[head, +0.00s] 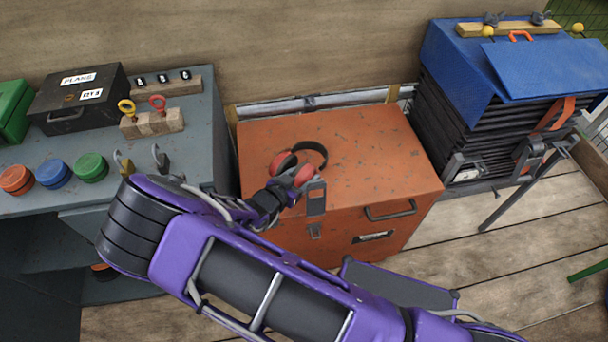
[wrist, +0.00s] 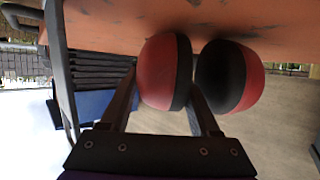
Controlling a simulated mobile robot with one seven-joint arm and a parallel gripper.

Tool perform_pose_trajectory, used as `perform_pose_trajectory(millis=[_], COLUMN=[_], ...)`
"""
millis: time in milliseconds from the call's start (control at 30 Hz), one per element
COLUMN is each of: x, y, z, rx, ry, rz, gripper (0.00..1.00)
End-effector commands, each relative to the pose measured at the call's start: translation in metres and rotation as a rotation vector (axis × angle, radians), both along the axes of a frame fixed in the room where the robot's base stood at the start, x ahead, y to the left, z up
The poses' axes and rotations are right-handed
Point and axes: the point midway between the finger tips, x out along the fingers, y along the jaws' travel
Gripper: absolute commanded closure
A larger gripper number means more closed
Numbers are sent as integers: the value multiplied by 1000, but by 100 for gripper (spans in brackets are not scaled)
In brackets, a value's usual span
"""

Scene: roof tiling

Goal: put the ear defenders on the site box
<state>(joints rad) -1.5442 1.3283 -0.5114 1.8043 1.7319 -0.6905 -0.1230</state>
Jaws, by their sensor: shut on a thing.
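The ear defenders (head: 283,162) have red cups with black cushions and a black headband. In the head view they are at the left part of the orange site box's lid (head: 370,150). My gripper (head: 290,181) reaches in from the front left and is shut on one cup. In the wrist view its fingers (wrist: 163,85) stand on either side of the ear defenders' left cup (wrist: 157,60), and the other cup (wrist: 240,78) is beside it, outside the fingers. The lid's orange surface shows close to the cups; I cannot tell whether they touch it.
A grey bench (head: 205,135) on the left carries a black case (head: 75,100), wooden hook blocks (head: 152,123) and several coloured tins (head: 53,173). A blue-covered black stack (head: 460,70) stands right of the box. The lid's right part is clear.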

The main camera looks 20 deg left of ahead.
Motion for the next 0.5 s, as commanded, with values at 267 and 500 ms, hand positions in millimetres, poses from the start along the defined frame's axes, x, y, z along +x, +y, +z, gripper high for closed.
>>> perform_pose_trajectory(millis=[267, 500], x=[0, 0], y=[-1, -1], z=[-4, -3], rx=[0, -1], ry=[0, 0], rz=[-1, -1], gripper=[32, 25])
